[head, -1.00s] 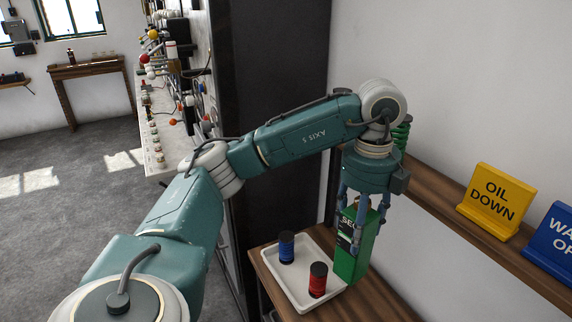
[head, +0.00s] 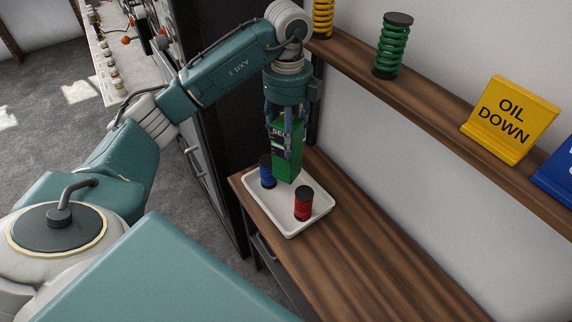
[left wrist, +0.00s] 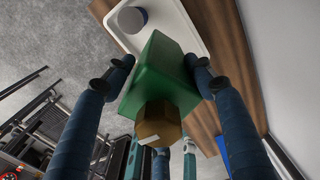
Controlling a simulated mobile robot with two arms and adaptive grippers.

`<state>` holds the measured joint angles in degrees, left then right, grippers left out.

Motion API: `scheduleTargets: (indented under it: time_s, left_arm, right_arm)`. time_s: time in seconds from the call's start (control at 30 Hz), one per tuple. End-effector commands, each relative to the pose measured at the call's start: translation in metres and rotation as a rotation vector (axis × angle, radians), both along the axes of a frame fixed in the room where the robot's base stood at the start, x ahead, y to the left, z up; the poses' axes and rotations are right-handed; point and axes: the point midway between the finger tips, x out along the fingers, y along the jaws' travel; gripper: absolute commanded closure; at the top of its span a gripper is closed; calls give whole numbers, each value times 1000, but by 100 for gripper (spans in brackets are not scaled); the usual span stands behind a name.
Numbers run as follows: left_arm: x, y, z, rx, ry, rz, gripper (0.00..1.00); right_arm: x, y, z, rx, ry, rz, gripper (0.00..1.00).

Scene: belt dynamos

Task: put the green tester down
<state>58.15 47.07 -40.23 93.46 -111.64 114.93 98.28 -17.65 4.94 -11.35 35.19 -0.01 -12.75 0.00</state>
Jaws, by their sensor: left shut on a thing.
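The green tester (head: 289,160) is a tall green box with a dark label, held upright in my left gripper (head: 287,135). The fingers are shut on its upper part. It hangs over the back part of the white tray (head: 290,227) and partly hides the blue spool; I cannot tell how far above the tray its bottom is. In the left wrist view the tester (left wrist: 160,75) sits between the blue fingers (left wrist: 155,85), its brass-coloured hexagonal knob towards the camera. My right gripper is not in view.
The tray, on a wooden bench (head: 345,250), holds a blue spool (head: 267,174) and a red spool (head: 303,204). The bench right of the tray is clear. A wall shelf (head: 420,110) carries a green spring (head: 393,47), a yellow spring (head: 322,18) and a yellow "OIL DOWN" sign (head: 511,120).

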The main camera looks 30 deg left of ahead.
Motion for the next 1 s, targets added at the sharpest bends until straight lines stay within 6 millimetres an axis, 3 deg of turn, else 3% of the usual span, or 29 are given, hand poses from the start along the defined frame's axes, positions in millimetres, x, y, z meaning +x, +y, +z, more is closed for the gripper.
scheduleTargets:
  time_s: [0.1, 0.3, 0.47, 0.73, 1.0]
  left_arm:
    - [-1, 0, -26, 0, 2, 1, 100]
    - [0, 1, -56, 1, -1, 2, 100]
    - [1, 0, -67, 0, -2, 1, 100]
    - [1, 0, -101, 0, -2, 1, 100]
    - [1, 0, -107, 0, -4, 0, 100]
  right_arm:
    - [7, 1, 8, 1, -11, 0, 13]
    - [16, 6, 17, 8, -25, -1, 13]
    - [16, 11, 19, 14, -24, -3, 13]
    - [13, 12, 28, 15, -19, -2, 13]
    - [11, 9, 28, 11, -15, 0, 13]
